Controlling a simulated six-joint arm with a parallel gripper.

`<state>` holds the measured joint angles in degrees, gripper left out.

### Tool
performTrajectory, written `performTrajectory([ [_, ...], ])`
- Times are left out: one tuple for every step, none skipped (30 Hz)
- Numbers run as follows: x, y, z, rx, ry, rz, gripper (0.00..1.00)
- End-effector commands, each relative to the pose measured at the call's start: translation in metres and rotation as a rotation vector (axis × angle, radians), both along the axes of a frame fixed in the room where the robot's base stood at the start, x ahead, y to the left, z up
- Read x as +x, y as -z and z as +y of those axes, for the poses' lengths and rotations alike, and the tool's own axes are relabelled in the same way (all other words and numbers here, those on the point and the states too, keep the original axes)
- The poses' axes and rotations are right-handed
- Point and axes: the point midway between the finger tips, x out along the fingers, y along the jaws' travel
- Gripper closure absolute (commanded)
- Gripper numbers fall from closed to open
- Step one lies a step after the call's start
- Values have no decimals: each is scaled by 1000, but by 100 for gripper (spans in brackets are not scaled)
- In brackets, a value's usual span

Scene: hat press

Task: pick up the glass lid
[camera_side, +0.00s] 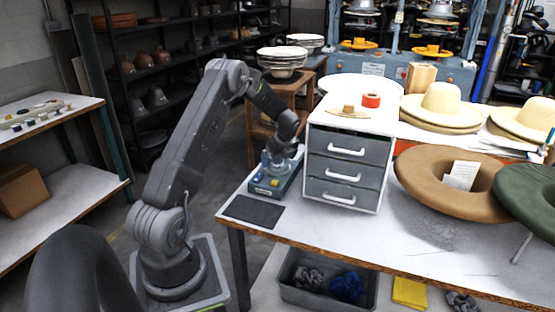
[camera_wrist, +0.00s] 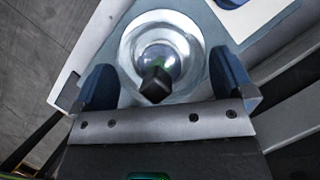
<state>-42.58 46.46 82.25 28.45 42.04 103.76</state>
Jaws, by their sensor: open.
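The glass lid (camera_wrist: 158,48) is a round clear dome with a pale rim and a black knob (camera_wrist: 155,84). In the wrist view it lies on a blue-grey surface below my gripper. My gripper (camera_wrist: 162,74) is open, with one blue finger on each side of the lid's knob. Whether the fingers touch the lid, I cannot tell. In the side view my gripper (camera_side: 276,160) is low over a small blue-grey unit (camera_side: 271,187) with yellow and blue marks on its front. The lid is mostly hidden there by the gripper.
A grey drawer cabinet (camera_side: 345,172) with white handles stands close to the right of my gripper. A dark mat (camera_side: 253,211) lies in front of the unit. Large hats (camera_side: 440,108) are farther right.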

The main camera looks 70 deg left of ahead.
Motion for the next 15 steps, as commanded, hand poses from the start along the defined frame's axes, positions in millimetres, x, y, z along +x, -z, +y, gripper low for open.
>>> performTrajectory([
  [0,0,0,0,0,0,0],
  [0,0,0,0,0,0,0],
  [0,0,0,0,0,0,3],
  [0,-1,0,0,0,0,6],
  [0,-1,0,0,0,0,9],
  [0,-1,0,0,0,0,12],
  [0,-1,0,0,0,0,15],
  [0,-1,0,0,0,0,18],
  [0,-1,0,0,0,0,22],
  [0,-1,0,0,0,0,25],
  [0,-1,0,0,0,0,28],
  [0,-1,0,0,0,0,32],
  [0,-1,0,0,0,0,34],
  [0,-1,0,0,0,-1,37],
  [0,-1,0,1,0,-1,37],
])
